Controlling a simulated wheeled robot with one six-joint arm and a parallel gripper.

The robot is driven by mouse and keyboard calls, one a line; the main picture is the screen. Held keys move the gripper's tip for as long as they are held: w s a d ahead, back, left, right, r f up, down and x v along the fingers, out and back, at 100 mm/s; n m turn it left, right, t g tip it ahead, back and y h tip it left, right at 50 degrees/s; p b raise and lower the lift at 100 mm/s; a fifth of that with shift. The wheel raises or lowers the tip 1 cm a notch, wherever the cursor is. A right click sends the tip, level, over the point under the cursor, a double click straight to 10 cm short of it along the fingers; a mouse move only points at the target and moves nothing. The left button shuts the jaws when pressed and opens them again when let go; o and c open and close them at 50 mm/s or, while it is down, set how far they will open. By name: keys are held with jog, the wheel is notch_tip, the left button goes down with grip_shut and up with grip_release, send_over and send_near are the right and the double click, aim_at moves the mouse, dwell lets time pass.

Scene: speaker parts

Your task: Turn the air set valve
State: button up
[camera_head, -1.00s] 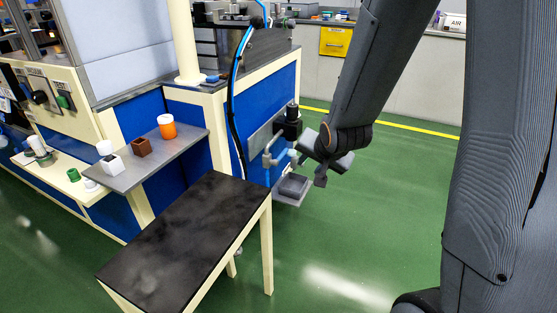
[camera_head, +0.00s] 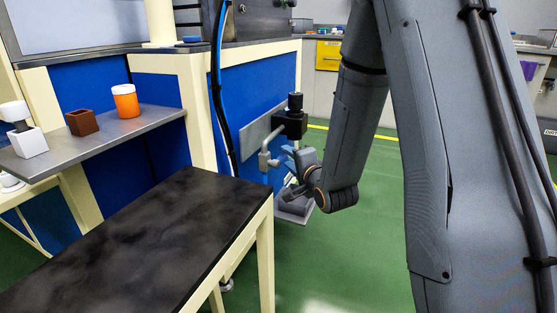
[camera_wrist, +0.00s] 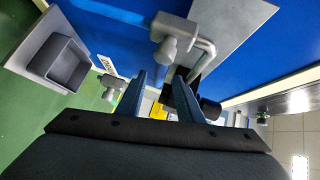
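The air set valve (camera_head: 294,123), a black block with a round black knob (camera_head: 295,101) on top, is fixed to a grey plate on the blue side panel. A grey bent pipe with a fitting (camera_head: 266,160) joins it on the left. In the wrist view the pipe's fitting (camera_wrist: 174,28) is ahead of the fingers, and the dark valve body (camera_wrist: 208,105) is partly hidden behind the right finger. My gripper (camera_wrist: 158,80) is open, with two separated fingers and nothing seen between them. In the head view it is just below and in front of the valve; contact cannot be told.
A grey square tray (camera_wrist: 66,60) sits on a plate at the left of the wrist view, low beside the panel. A black-topped table (camera_head: 130,250) stands at the front left. A shelf (camera_head: 100,141) holds an orange jar (camera_head: 126,101) and a brown box (camera_head: 81,122). Green floor is clear to the right.

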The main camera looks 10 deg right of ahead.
jog(key=d+b+x, duration=0.1)
jog(key=b+x, duration=0.2)
jog(key=x, duration=0.5)
jog(key=shift+a+b, duration=0.3)
jog(key=shift+a, duration=0.05)
jog(key=shift+w, duration=0.15)
grip_shut()
